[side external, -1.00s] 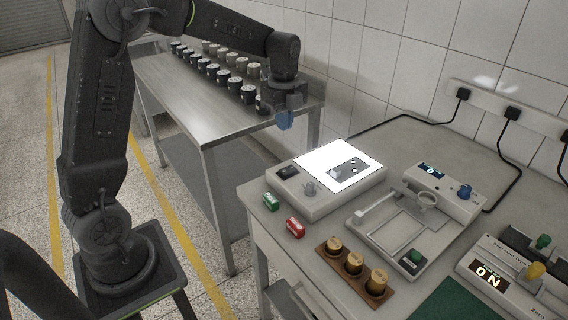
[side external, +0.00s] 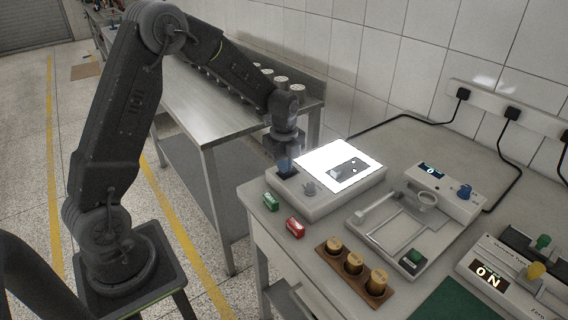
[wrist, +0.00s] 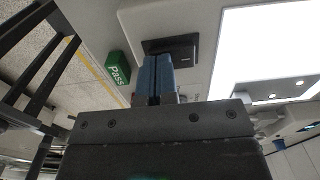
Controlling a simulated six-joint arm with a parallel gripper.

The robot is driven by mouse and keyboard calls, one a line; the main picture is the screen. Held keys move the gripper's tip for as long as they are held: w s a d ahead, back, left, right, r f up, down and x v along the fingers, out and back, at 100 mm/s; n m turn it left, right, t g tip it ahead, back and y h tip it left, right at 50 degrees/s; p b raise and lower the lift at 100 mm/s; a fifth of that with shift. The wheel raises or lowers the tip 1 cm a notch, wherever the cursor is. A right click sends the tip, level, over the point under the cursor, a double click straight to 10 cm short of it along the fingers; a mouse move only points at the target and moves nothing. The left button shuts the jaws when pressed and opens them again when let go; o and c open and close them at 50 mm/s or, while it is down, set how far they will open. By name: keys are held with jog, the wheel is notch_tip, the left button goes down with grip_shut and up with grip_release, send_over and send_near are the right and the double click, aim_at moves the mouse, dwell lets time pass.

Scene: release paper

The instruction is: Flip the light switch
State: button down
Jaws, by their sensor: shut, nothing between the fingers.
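The light switch (wrist: 171,45) is a black rocker set in the white light box (side external: 318,208), at its near left corner. The panel (side external: 338,166) of the light box glows bright white, with a dark piece lying on it. My gripper (side external: 285,166) is shut and empty, pointing down at the switch, with its blue fingertips over or at it. In the wrist view my blue fingers (wrist: 155,78) reach toward the switch's edge. I cannot tell whether they touch it. The fingers partly hide the switch in the side view.
A green "Pass" block (side external: 270,201) and a red block (side external: 295,228) lie left of the light box. A wooden holder (side external: 352,265) with weights and a white instrument (side external: 415,215) stand to the right.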

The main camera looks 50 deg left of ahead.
jog(key=shift+s+f, duration=0.15)
jog(key=shift+f, duration=0.1)
dwell(0.3)
jog(key=shift+w+r, duration=0.3)
jog(key=shift+w, duration=0.55)
notch_tip(320, 180, up, 14)
dwell(0.3)
jog(key=shift+w, duration=0.45)
